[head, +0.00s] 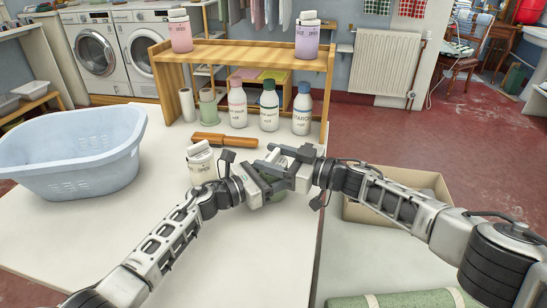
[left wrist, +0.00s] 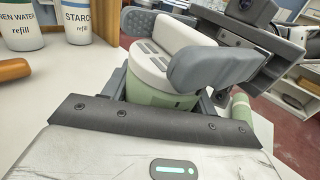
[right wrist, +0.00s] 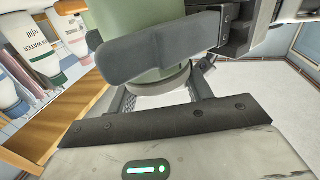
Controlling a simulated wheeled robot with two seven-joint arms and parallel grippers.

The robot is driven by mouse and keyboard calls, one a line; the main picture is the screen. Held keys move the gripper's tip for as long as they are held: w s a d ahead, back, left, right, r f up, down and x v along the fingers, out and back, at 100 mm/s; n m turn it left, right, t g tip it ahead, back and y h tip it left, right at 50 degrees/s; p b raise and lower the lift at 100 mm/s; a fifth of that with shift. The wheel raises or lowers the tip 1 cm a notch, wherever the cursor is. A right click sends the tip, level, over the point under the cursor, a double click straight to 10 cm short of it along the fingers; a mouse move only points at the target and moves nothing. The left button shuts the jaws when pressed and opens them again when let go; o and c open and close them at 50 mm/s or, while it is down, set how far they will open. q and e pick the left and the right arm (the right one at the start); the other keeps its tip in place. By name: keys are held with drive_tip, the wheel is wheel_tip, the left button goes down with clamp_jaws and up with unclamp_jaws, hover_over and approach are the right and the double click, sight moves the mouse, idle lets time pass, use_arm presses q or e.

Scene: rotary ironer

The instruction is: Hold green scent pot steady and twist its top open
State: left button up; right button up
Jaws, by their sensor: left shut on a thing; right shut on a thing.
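The green scent pot (head: 277,196) is between my two grippers above the white table. It is mostly covered by them in the head view. Its green body (left wrist: 160,98) and pale ribbed top (left wrist: 165,42) show in the left wrist view. My left gripper (head: 262,186) is shut on the green body. My right gripper (head: 287,168), a little higher, is shut on the top. In the right wrist view the green body (right wrist: 150,25) lies behind a dark finger, with the pale rim (right wrist: 160,84) close to my palm. I cannot tell whether the top has turned.
A white pot (head: 202,168) stands left of my grippers. A wooden-handled brush (head: 210,138) and several refill bottles (head: 269,108) are behind. A wooden shelf (head: 240,54) holds a pink pot (head: 180,34) and a purple pot (head: 306,38). A blue basin (head: 70,160) is left, a cardboard box (head: 355,211) right.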

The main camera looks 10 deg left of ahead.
drive_tip(key=shift+d+n+g, duration=0.1)
drive_tip(key=shift+n+g, duration=0.4)
drive_tip(key=shift+g, duration=0.1)
drive_tip(key=o, duration=1)
drive_tip(key=shift+d, duration=0.1)
drive_tip(key=d, duration=0.4)
drive_tip(key=s+d, duration=0.1)
drive_tip(key=d, duration=0.2)
drive_tip(key=s+d, duration=0.1)
drive_tip(key=d, duration=0.3)
drive_tip(key=shift+d, duration=0.35)
